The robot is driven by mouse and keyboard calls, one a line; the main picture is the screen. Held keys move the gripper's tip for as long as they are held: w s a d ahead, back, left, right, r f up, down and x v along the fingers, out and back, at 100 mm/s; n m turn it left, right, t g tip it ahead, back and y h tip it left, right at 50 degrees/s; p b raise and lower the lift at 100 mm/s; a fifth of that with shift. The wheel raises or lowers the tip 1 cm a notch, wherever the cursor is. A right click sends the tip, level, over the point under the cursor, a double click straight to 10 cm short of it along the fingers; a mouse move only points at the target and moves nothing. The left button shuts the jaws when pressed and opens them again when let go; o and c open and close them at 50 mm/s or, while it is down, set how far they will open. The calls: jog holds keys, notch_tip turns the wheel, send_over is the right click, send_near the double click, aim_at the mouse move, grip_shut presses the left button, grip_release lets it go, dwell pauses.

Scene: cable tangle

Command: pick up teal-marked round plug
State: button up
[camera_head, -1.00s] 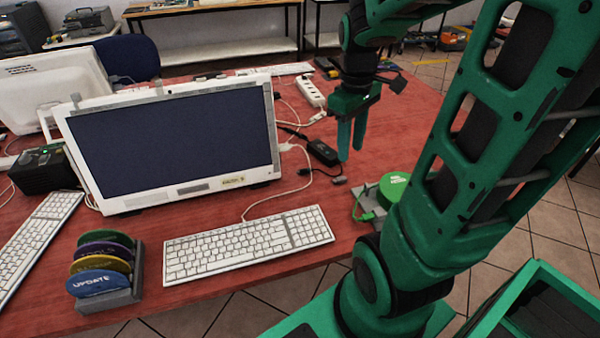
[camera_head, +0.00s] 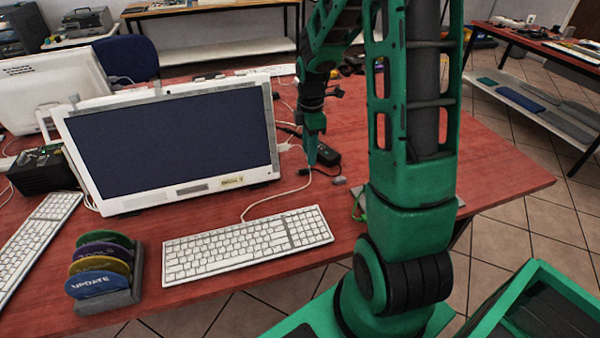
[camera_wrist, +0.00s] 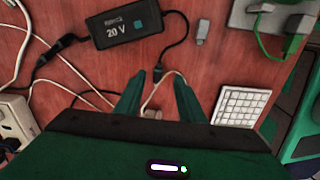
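A black power brick (camera_wrist: 118,26) with "20 V" and a teal square on it lies on the red table; it also shows in the head view (camera_head: 326,152). A black lead runs from its end to a small dark plug end (camera_wrist: 159,74), which shows between my fingertips in the wrist view. This end looks like the round plug, but I cannot make out a teal mark on it.
A beige connector (camera_wrist: 151,113) on a pale cable lies between the fingers. A grey adapter (camera_wrist: 202,32) lies beside the brick. A white power strip (camera_wrist: 14,120) and loose cables lie at the left in the wrist view. The monitor (camera_head: 172,145) and keyboard (camera_head: 247,245) stand nearby.

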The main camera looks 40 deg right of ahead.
aim_at(305, 168)
jog(key=shift+w+a+f, duration=0.15)
jog(key=shift+f, duration=0.8)
jog(key=shift+w+a+f, duration=0.1)
jog(key=shift+f, duration=0.9)
jog(key=shift+w+a+f, duration=0.15)
jog(key=shift+f, duration=0.8)
grip_shut()
